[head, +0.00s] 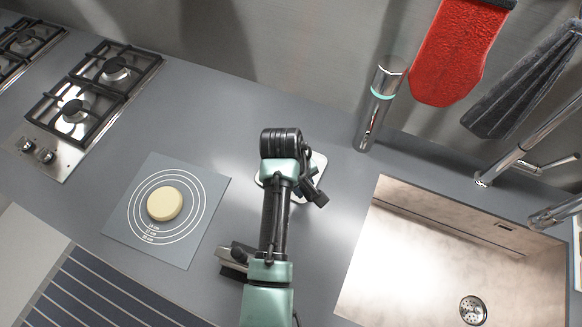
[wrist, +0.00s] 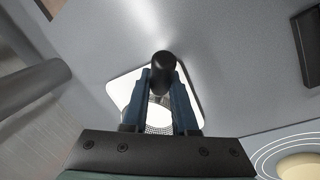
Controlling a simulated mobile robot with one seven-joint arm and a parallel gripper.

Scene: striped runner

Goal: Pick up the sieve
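The sieve shows in the wrist view as a thick black handle (wrist: 162,72) with a patch of fine metal mesh (wrist: 159,129) below it. The handle lies between the two blue fingers of my gripper (wrist: 162,85), and they appear closed against its sides. The fingers and gripper body hide much of the sieve. A white board (wrist: 120,87) lies behind the sieve; whether the sieve touches it is unclear. In the head view my arm covers the sieve, and only the edge of the white board (head: 319,163) shows.
A steel bottle (head: 375,110) stands behind, right of my arm. The sink (head: 420,240) is at right, a gas hob (head: 90,95) at far left. A grey mat (head: 150,180) with a pale round piece (head: 165,204) lies left. A dark block (head: 232,258) sits beside my arm.

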